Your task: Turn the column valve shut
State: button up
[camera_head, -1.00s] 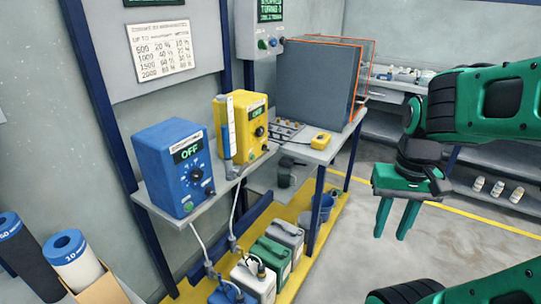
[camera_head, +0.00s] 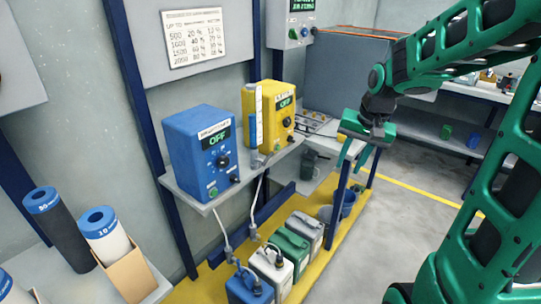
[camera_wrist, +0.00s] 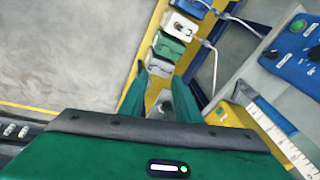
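A clear graduated column (camera_head: 259,115) stands upright at the left front of the yellow pump (camera_head: 284,112). Its foot (camera_head: 257,160), with small fittings and a hose, is at the shelf edge; I cannot make out a valve handle or its position. The column, with its white scale, also shows in the wrist view (camera_wrist: 280,140) at the lower right, beside part of the yellow pump. My gripper (camera_head: 351,162) is right of the column and apart from it, fingers pointing down. In the wrist view the two fingers (camera_wrist: 160,80) are spread with nothing between them.
The blue pump (camera_head: 203,150), reading OFF, stands left of the yellow one on the grey shelf (camera_head: 210,201). Several jugs (camera_head: 268,268) with hoses stand on the yellow floor strip. A blue post (camera_head: 338,195) is below my gripper. The floor at right is open.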

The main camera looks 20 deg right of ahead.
aim_at(274, 153)
jog(key=w+a+f+m+t+y, duration=0.15)
jog(key=w+a, duration=0.35)
jog(key=w, duration=0.6)
jog(key=w+a+f+m+t+y, duration=0.1)
jog(key=w+a+y, duration=0.3)
jog(key=w, duration=0.6)
jog(key=shift+h, duration=0.55)
jog(key=x, duration=0.7)
jog(key=a+x, duration=0.1)
jog(key=x, duration=0.3)
jog(key=shift+r, duration=0.25)
grip_shut()
jog(key=shift+a, duration=0.2)
jog(key=shift+s+n, duration=0.1)
jog(key=shift+n, duration=0.15)
